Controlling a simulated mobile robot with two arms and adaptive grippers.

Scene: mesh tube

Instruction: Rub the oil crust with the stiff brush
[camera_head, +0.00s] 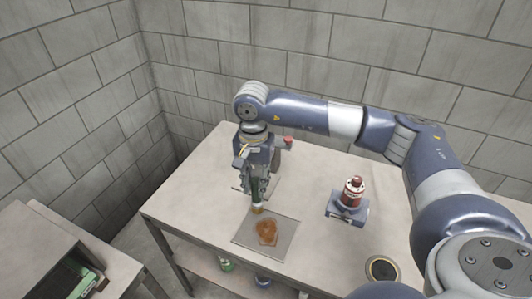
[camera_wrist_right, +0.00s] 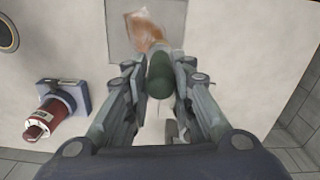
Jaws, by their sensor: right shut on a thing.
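The oil crust (camera_head: 267,232) is an orange-brown patch on a square grey plate (camera_head: 284,250) on the table; it also shows in the wrist view (camera_wrist_right: 147,30). My right gripper (camera_head: 258,190) is shut on the stiff brush (camera_head: 257,208), which has a green handle and a tan lower end. The brush points down near the plate's far edge, just beyond the crust in the head view. In the wrist view the handle's green end (camera_wrist_right: 160,75) sits between the fingers, and its bristles are hidden. I cannot tell whether the bristles touch anything. My left gripper is out of view.
A red and white object on a blue-grey base (camera_head: 347,208) stands right of the plate. A round dark-centred disc (camera_head: 382,270) lies near the table's front. Green and blue items (camera_head: 226,264) sit on the lower shelf. Block walls close the back and left.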

